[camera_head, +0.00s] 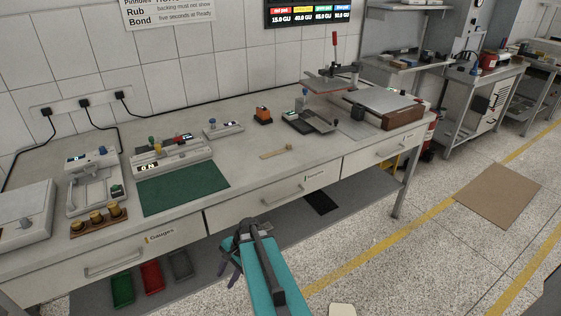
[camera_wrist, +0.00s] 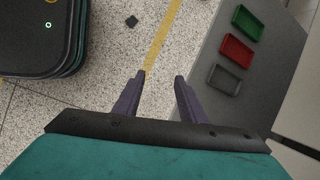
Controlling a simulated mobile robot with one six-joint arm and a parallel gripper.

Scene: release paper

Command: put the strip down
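My gripper (camera_wrist: 162,78) is open in the wrist view, with two dark purple fingers apart and only floor showing between them. In the head view my gripper (camera_head: 230,262) hangs in front of the bench, below the height of its top. No strip shows in my gripper, and I cannot tell for sure which thing is the strip. A thin pale wooden piece (camera_head: 276,151) lies on the bench top, away from my gripper.
The bench (camera_head: 240,155) carries a green mat (camera_head: 185,188), several gauges and a press (camera_head: 333,80) at the right. Green, red and grey trays (camera_head: 151,276) lie on the shelf below. Drawers face my arm. A brown mat (camera_head: 498,195) lies on open floor.

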